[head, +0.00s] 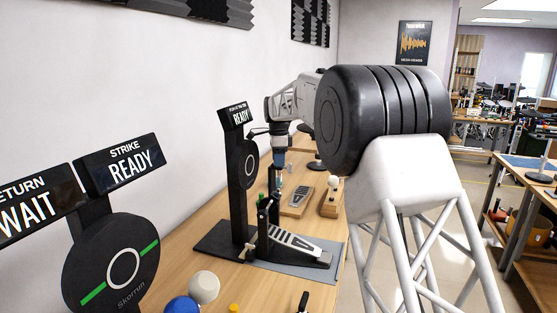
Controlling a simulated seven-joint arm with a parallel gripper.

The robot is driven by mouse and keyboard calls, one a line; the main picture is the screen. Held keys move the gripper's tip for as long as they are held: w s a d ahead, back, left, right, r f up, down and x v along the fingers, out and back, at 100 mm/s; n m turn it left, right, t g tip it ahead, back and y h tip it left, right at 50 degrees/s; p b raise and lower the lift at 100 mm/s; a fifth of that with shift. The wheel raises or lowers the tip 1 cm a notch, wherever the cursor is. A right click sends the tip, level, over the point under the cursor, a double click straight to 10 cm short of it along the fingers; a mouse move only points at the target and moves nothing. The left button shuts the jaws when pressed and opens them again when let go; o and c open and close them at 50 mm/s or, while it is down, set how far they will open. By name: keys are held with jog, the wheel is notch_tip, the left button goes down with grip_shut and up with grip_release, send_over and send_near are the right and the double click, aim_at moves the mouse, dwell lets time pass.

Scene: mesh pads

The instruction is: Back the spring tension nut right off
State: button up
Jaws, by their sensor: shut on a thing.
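A bass drum pedal (297,243) stands on a grey mat on the wooden bench, its silver footboard sloping down to the right. A dark upright frame (263,222) rises at its left end. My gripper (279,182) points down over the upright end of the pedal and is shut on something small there. It appears to be at the spring tension nut, but the nut and its thread are too small to make out. My arm comes in from the right and covers part of the bench behind.
A black stand with a round pad and a sign reading READY (237,115) stands close left of the pedal. Nearer is another pad (112,262) with WAIT and READY signs. A white ball (204,287) and blue ball (182,306) lie in front.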

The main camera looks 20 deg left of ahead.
jog(key=shift+n, duration=0.5)
jog(key=o, duration=0.9)
jog(key=shift+m, duration=0.3)
